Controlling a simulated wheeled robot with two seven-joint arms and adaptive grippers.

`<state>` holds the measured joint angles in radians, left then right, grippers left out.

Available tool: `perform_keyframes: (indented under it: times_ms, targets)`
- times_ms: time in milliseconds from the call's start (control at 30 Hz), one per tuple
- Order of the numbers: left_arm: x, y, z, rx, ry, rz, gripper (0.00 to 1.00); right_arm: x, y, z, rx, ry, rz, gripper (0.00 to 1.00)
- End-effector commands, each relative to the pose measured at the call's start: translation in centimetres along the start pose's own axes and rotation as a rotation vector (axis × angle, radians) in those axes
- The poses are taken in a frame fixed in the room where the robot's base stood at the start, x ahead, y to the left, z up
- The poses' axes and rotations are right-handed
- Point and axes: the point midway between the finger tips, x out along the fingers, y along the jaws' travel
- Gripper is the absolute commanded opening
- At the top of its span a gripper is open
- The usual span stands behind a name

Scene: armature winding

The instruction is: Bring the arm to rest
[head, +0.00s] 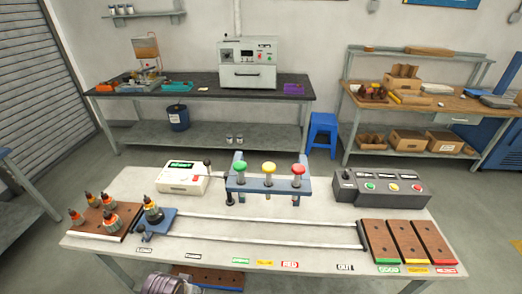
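Several armatures with orange-red windings stand on a brown tray (92,228) at the table's left end. One more armature (152,210) stands on a small blue carriage (163,226) at the left end of two pale rails (262,222). A white tester (183,178) with a green display sits behind. A blue stand (268,186) carries green, yellow and red knobs. Three brown trays (407,242) marked green, yellow and red lie at the right end and look empty.
A dark control box (381,187) with coloured buttons sits at the table's back right. Small labels line the table's front edge. Behind are a dark bench (200,88), a blue stool (322,135) and a wooden bench with boxes (436,112). The table's middle front is clear.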

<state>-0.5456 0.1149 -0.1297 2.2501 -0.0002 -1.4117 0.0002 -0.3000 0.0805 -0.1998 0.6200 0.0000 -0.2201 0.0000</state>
Motion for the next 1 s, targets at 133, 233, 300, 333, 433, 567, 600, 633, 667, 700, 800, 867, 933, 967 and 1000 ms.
perform_keyframes:
  times_ms: [133, 233, 300, 333, 433, 567, 600, 633, 667, 700, 800, 867, 933, 967, 1000]
  targets:
    - [3.9, 0.2, 0.9, 0.002, -0.016, 0.002, 0.35, 0.0, 0.0, 0.0, 0.0, 0.0, 0.0, 0.4]
    - [6.4, 0.3, 1.7, 0.003, -0.024, 0.004, 0.35, 0.0, 0.0, 0.0, 0.0, 0.0, 0.0, 0.4]
    - [8.1, 0.4, 2.3, 0.004, -0.031, 0.005, 0.35, 0.0, 0.0, 0.0, 0.0, 0.0, 0.0, 0.4]
    - [8.8, 0.4, 2.6, 0.005, -0.033, 0.005, 0.35, 0.0, 0.0, 0.0, 0.0, 0.0, 0.0, 0.4]
    - [11.2, 0.5, 3.6, 0.006, -0.041, 0.007, 0.35, 0.0, 0.0, 0.0, 0.0, 0.0, 0.0, 0.4]
    - [14.1, 0.7, 5.1, 0.008, -0.052, 0.008, 0.35, 0.0, 0.0, 0.0, 0.0, 0.0, 0.0, 0.4]
    - [15.0, 0.7, 5.6, 0.009, -0.056, 0.009, 0.35, 0.0, 0.0, 0.0, 0.0, 0.0, 0.0, 0.4]
    - [15.7, 0.7, 6.0, 0.009, -0.057, 0.009, 0.35, 0.0, 0.0, 0.0, 0.0, 0.0, 0.0, 0.4]
    - [16.3, 0.8, 6.3, 0.009, -0.06, 0.009, 0.35, 0.0, 0.0, 0.0, 0.0, 0.0, 0.0, 0.4]
    - [17.1, 0.8, 6.9, 0.01, -0.063, 0.01, 0.35, 0.0, 0.0, 0.0, 0.0, 0.0, 0.0, 0.4]
    - [19.2, 0.9, 8.3, 0.011, -0.071, 0.011, 0.35, 0.0, -0.1, 0.0, 0.0, 0.0, 0.0, 0.4]
    - [20.4, 1.0, 9.2, 0.012, -0.077, 0.011, 0.35, 0.0, -0.1, 0.0, 0.0, 0.0, -0.001, 0.4]
    - [21.7, 1.1, 10.3, 0.014, -0.082, 0.012, 0.35, 0.0, -0.1, 0.0, 0.0, 0.001, -0.001, 0.4]
    - [22.3, 1.1, 10.8, 0.014, -0.085, 0.012, 0.35, 0.0, -0.1, 0.0, 0.0, 0.0, -0.001, 0.4]
    - [23.0, 1.1, 11.5, 0.015, -0.088, 0.013, 0.35, 0.0, -0.1, 0.0, 0.0, 0.001, -0.001, 0.4]
